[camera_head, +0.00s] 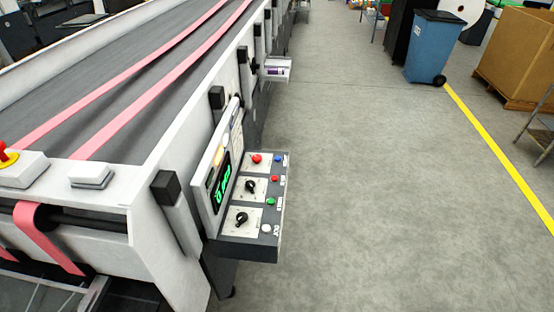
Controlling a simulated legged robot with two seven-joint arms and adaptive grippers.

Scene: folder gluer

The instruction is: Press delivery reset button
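A grey control panel (258,240) sticks out from the right side of the white folder gluer. Its top carries a larger red button (257,158), black rotary knobs (242,218), a blue button (278,158), a small red button (275,178), a green button (271,201) and a white button (266,228). The labels beside them are too small to read surely, so I cannot tell which is the delivery reset button. A green digital display (223,184) stands upright at the panel's left. Neither of my grippers is in view.
The folder gluer (180,120) with pink belts (140,85) fills the left. A red-and-yellow emergency button (6,157) sits at its near left. Grey floor is clear right of the panel. A blue bin (433,50) and cardboard box (515,55) stand at the far right.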

